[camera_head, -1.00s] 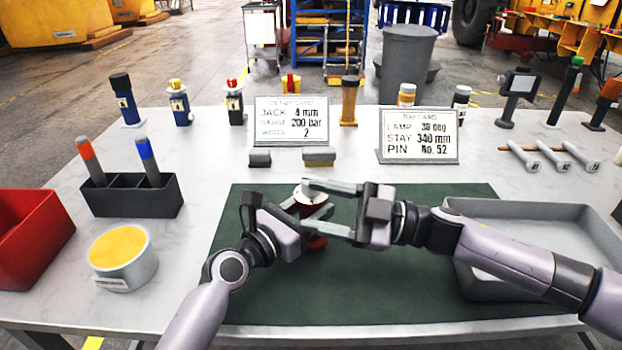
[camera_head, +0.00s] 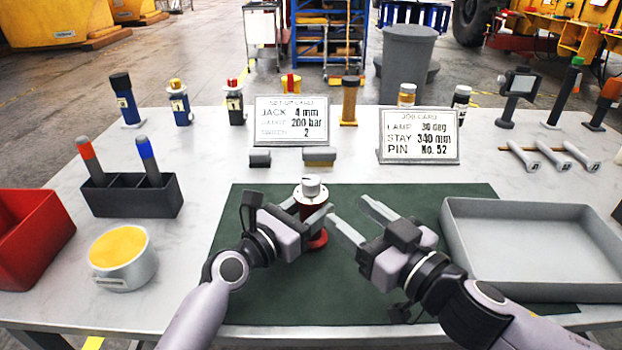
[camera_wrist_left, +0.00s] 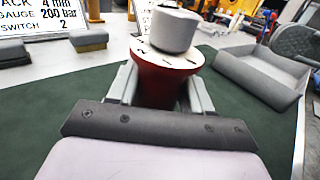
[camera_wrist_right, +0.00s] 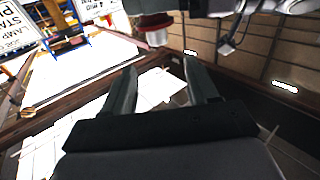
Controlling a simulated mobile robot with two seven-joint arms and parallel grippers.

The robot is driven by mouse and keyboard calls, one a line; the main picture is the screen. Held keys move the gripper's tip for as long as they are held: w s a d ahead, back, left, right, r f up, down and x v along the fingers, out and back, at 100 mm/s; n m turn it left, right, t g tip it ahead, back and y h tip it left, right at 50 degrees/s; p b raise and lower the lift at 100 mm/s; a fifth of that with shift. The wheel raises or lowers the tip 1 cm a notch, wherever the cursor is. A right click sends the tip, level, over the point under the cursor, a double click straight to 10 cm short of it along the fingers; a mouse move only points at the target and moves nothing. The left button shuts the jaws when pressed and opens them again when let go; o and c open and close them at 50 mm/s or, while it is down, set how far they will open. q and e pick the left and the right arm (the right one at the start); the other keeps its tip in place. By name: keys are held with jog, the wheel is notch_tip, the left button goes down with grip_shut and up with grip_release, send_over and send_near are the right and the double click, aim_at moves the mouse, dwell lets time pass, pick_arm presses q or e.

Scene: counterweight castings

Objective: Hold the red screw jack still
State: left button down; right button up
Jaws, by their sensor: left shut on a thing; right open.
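The red screw jack (camera_head: 317,238) stands upright on the green mat (camera_head: 265,300), with a white dial-like collar and a grey knob (camera_head: 311,186) on top. My left gripper (camera_head: 306,214) is shut around its red body from the left. The left wrist view shows the jack (camera_wrist_left: 160,82) between both fingers, below the collar. My right gripper (camera_head: 352,222) is open and empty, to the right of the jack and apart from it. In the right wrist view its fingers (camera_wrist_right: 160,90) are spread with nothing between them, and part of a red and white object shows beyond.
A set-up card (camera_head: 291,121) and a job card (camera_head: 419,136) stand behind the mat. A grey tray (camera_head: 530,293) is at the right. A pen holder (camera_head: 132,201), a yellow-topped round tin (camera_head: 123,279) and a red bin (camera_head: 40,250) are at the left. The front of the mat is clear.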

aim_at(317, 185)
jog(key=x, duration=1.2)
jog(key=shift+d, duration=0.15)
jog(key=c, duration=0.9)
